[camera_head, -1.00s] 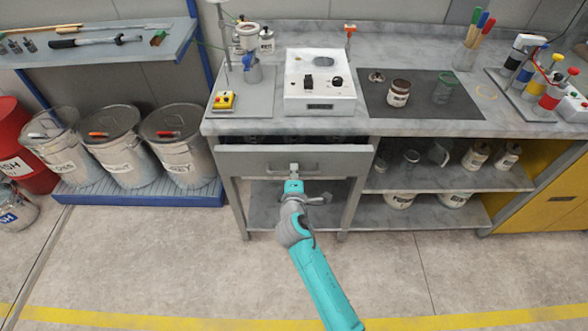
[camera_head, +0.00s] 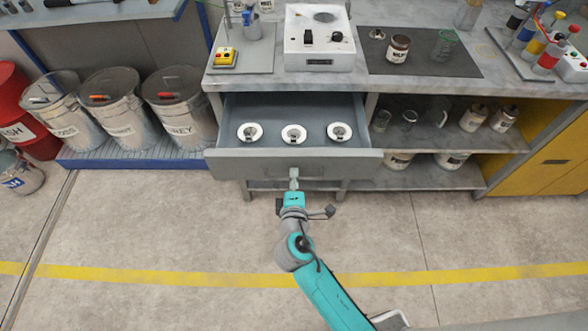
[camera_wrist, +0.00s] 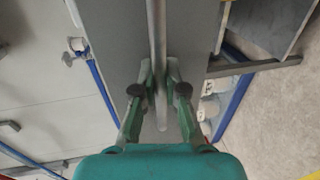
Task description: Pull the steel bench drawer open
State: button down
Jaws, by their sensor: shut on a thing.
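The steel bench drawer (camera_head: 235,163) stands well open under the bench top in the head view. Three small white round dishes with dark centres, a left one (camera_head: 250,132), a middle one (camera_head: 294,134) and a right one (camera_head: 339,132), sit in a row inside it. My gripper (camera_head: 294,178) is at the middle of the drawer front. In the wrist view, my gripper (camera_wrist: 160,90) has its fingers on either side of the drawer's bar handle (camera_wrist: 156,35), shut on it. The drawer front (camera_wrist: 118,50) lies just behind the handle.
The bench top (camera_head: 465,60) carries a white device (camera_head: 318,45) and several jars. An open shelf (camera_head: 445,135) with containers is right of the drawer. Lidded bins (camera_head: 180,105) stand at the left. The floor (camera_head: 150,225) in front is clear.

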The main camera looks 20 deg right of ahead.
jog(key=shift+s, duration=0.1)
jog(key=c, duration=1.5)
grip_release()
jog(key=v, duration=1.2)
jog(key=shift+f, duration=0.15)
